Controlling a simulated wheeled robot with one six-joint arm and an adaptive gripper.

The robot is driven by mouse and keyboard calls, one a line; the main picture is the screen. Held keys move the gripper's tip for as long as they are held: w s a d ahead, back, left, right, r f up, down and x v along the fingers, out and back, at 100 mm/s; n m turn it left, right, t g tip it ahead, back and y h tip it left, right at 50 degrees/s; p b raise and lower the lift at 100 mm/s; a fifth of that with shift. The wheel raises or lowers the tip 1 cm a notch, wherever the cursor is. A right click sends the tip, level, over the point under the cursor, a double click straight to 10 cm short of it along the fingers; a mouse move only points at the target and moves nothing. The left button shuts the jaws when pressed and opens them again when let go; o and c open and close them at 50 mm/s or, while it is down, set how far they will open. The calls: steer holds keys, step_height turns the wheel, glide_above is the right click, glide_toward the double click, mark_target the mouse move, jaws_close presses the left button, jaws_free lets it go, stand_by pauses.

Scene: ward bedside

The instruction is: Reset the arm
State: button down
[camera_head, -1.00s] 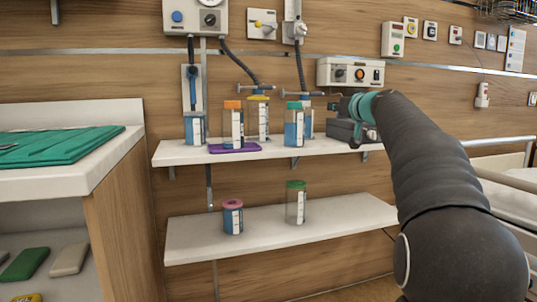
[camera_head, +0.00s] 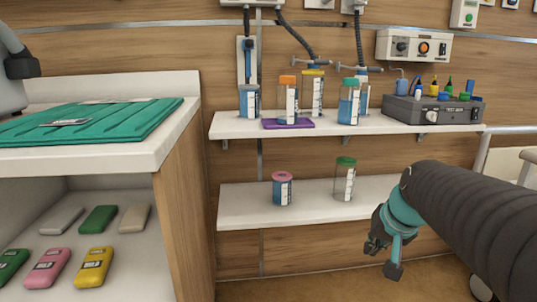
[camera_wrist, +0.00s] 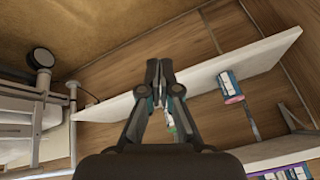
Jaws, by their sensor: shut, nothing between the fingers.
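My gripper (camera_head: 383,262) hangs at the lower right of the head view, below and in front of the lower shelf's right end. It is shut, with nothing held. In the wrist view its two fingers (camera_wrist: 163,72) meet at the tips in front of the shelf. My arm, in a dark ribbed sleeve, enters from the right.
The lower shelf (camera_head: 245,212) bears a pink-lidded container (camera_head: 282,188) and a green-lidded one (camera_head: 345,179). The upper shelf (camera_head: 235,128) bears several lidded containers, a purple mat (camera_head: 289,124) and a grey box (camera_head: 433,112).

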steer(key=s+a+r+n+h+p, duration=0.1)
steer(key=s+a+n+p, duration=0.2)
steer(key=s, duration=1.4)
steer(key=a+p, duration=0.2)
steer(key=a, duration=0.1)
steer(key=shift+s, duration=0.15)
steer(key=shift+r, duration=0.1)
